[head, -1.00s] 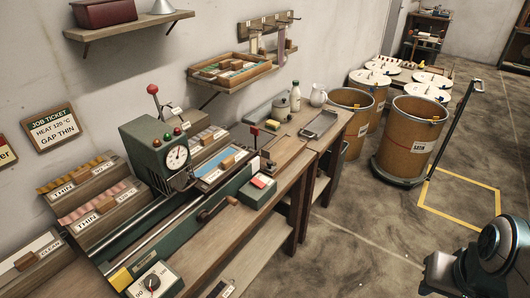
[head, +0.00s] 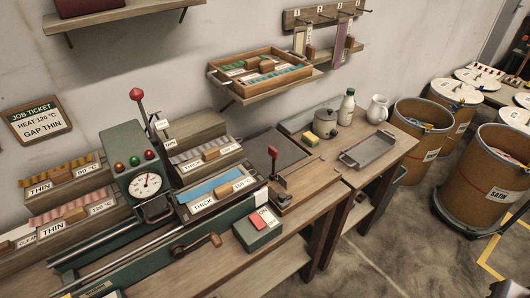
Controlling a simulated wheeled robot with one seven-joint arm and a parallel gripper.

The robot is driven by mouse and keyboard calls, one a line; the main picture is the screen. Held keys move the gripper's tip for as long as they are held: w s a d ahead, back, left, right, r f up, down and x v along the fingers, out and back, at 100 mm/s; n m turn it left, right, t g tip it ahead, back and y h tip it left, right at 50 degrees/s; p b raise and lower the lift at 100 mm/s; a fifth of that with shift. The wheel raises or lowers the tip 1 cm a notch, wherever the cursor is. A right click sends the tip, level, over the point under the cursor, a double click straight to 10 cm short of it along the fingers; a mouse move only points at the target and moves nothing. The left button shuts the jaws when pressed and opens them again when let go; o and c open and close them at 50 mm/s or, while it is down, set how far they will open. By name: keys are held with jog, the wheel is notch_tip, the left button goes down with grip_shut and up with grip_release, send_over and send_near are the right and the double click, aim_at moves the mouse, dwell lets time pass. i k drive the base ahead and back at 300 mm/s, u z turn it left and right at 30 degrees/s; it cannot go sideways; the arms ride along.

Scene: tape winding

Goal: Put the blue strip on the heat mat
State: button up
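A blue strip (head: 214,186) lies flat along the top of a wooden holder labelled THICK 150 (head: 222,201), right of the green machine. A dark flat panel (head: 268,146) lies on the bench behind and right of that holder; it may be the heat mat, but I cannot tell for sure. Its near side is partly hidden by a wooden block with a red-knobbed lever (head: 273,165). My gripper is not in view; only a small dark piece of my arm shows at the bottom right corner.
The green machine (head: 122,150) has a dial and a red-topped lever. A control box with a red switch (head: 258,230) sits at the bench front. Other strip holders (head: 64,178) stand left. A grey tray (head: 368,150), pot (head: 326,122) and bottle (head: 346,106) stand right. Barrels (head: 490,170) stand beyond.

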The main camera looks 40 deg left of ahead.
aim_at(266, 153)
jog(key=u, duration=0.6)
jog(key=i, duration=0.9)
jog(key=u, duration=1.3)
jog(key=i, duration=0.35)
jog(key=u, duration=0.3)
